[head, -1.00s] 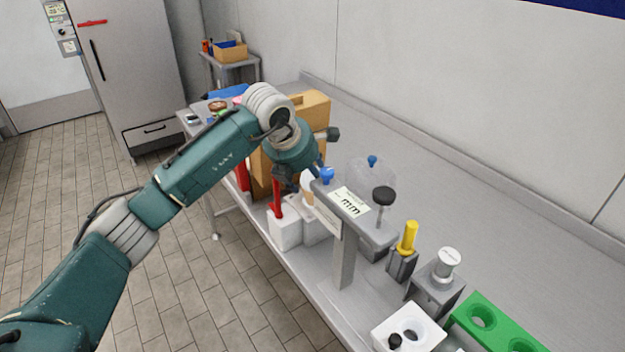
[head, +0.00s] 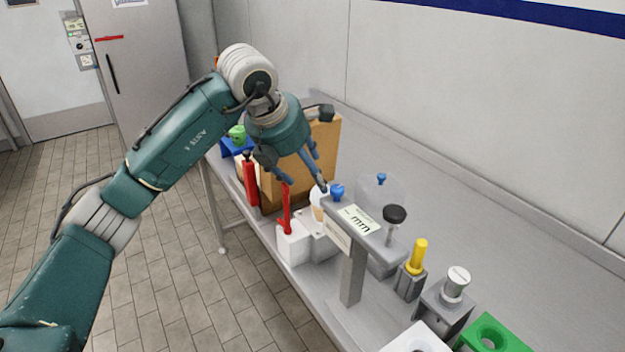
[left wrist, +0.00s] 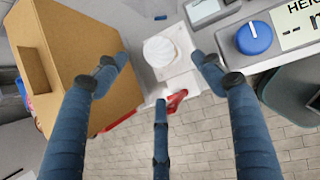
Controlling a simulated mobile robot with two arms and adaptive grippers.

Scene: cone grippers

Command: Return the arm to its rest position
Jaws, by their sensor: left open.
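My left gripper (head: 306,184) is open and empty, its fingers pointing down above the bench, between the brown box and the height gauge. In the left wrist view its spread fingers (left wrist: 158,72) show nothing between them; below lies a white device (left wrist: 150,85) with a round ribbed top (left wrist: 160,50) and a red lever (left wrist: 177,101). In the head view this white device (head: 293,246) with its red lever (head: 286,212) stands below the gripper. The grey height gauge (head: 352,275) with a blue knob (head: 337,192) is just right of the fingers. My right gripper is not in view.
A brown box (head: 325,150) stands behind the gripper. A yellow-topped holder (head: 417,255), a silver-capped stand (head: 456,283) and a green block (head: 495,335) line the bench to the right. Open floor (head: 180,290) lies left of the bench; a wall backs it.

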